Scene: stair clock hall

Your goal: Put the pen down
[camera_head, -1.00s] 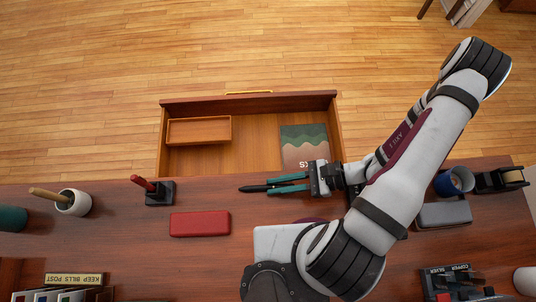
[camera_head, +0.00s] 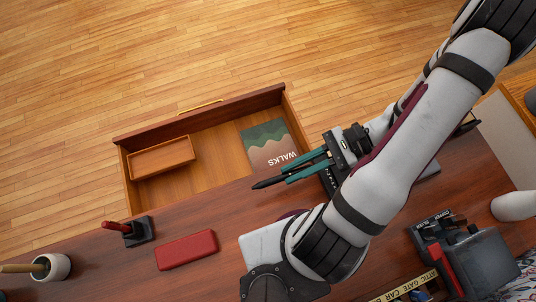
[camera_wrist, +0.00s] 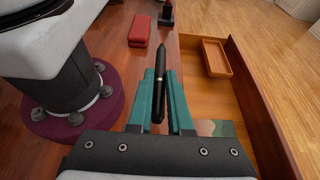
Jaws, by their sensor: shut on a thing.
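The black pen (camera_head: 268,183) is held between the green fingers of my gripper (camera_head: 306,171), its tip sticking out past the fingertips to the left. In the wrist view the pen (camera_wrist: 158,96) lies lengthwise between the two fingers of the gripper (camera_wrist: 160,88) and points away from the camera. In the head view the gripper is over the desk top (camera_head: 95,258) near its edge, just beside the open drawer (camera_head: 215,116). I cannot tell how high the pen is above the desk.
The drawer holds a small wooden tray (camera_head: 160,171) and a WALKS book (camera_head: 268,144). A red case (camera_head: 186,249), a stamp on a black base (camera_head: 138,232) and a white pot (camera_head: 57,266) stand on the desk. Bare desk lies between the red case and the drawer.

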